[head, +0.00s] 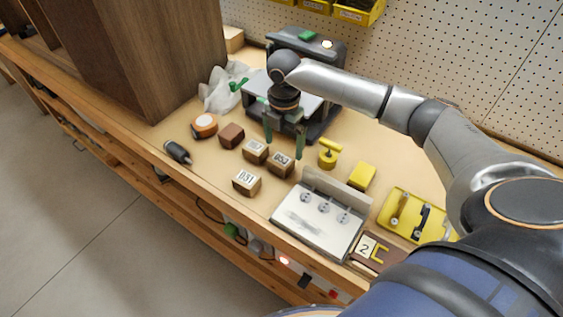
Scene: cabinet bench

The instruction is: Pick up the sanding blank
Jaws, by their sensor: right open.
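Several small wooden blocks sit on the bench left of centre. One is plain dark brown (231,136). Three have pale printed labels: a back block (254,152), a right block (281,164) and a front block (246,182). I cannot tell from the print which is the sanding blank. My right gripper (284,146) points down, open, with its dark green fingers apart. Its fingertips are just behind and above the right labelled block, with nothing visible between them. My left gripper is not in view.
A grey machine (326,48) stands behind the gripper. An orange-and-white round item (204,125) and a dark cylindrical tool (178,152) lie left. A yellow clamp-like item (329,153), yellow block (361,176), white plate fixture (317,220) and yellow tray (412,214) stand right.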

